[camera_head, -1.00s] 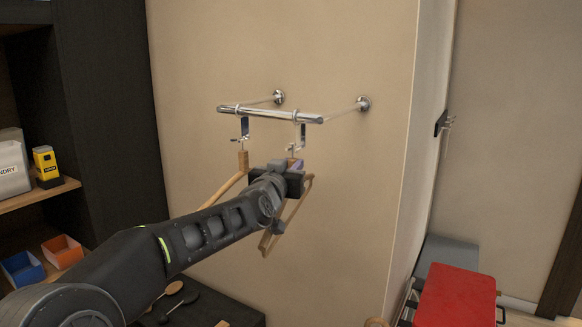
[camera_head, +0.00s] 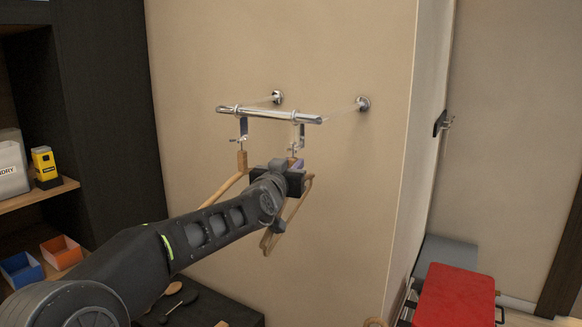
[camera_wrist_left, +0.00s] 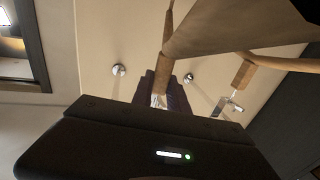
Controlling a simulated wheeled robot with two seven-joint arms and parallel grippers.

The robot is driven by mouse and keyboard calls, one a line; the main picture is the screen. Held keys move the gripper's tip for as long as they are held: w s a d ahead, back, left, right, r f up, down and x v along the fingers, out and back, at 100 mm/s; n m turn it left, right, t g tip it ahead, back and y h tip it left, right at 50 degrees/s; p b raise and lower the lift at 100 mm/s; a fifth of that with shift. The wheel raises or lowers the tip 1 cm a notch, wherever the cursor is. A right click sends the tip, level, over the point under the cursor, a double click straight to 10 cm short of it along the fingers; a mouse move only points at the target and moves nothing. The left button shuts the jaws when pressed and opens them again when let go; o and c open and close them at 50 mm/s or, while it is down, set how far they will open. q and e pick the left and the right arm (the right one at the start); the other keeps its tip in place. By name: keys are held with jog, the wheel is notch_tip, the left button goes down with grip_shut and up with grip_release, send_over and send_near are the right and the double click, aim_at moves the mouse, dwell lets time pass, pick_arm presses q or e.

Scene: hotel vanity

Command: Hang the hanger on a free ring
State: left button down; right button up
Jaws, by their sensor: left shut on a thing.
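A chrome rail (camera_head: 270,115) stands out from the beige wall and carries a left ring (camera_head: 237,112) and a right ring (camera_head: 298,118), each with a metal piece below it. A wooden hanger (camera_head: 242,161) hangs under the left ring; its neck also shows in the wrist view (camera_wrist_left: 242,74). My left gripper (camera_head: 293,172) is shut on a second wooden hanger (camera_head: 267,243), just below the right ring. The held hanger's wood fills the top of the wrist view (camera_wrist_left: 230,28). Its metal top is close to the right ring's piece; I cannot tell whether they are joined.
A dark shelf unit at the left holds a yellow box (camera_head: 46,163), a blue bin (camera_head: 22,269) and an orange bin (camera_head: 62,252). Dark brushes lie on a low black surface (camera_head: 230,312). The wall right of the rail is clear.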

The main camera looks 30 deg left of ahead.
pick_arm(q)
jog(key=shift+w, duration=0.85)
jog(key=shift+f+b, duration=0.5)
dwell(1.2)
jog(key=c, duration=1.2)
grip_release()
jog(key=shift+f, duration=0.1)
jog(key=shift+s, duration=0.15)
jog(key=shift+s+d, duration=0.1)
jog(key=shift+s, duration=0.2)
jog(key=b+v, duration=0.2)
jog(key=v, duration=0.5)
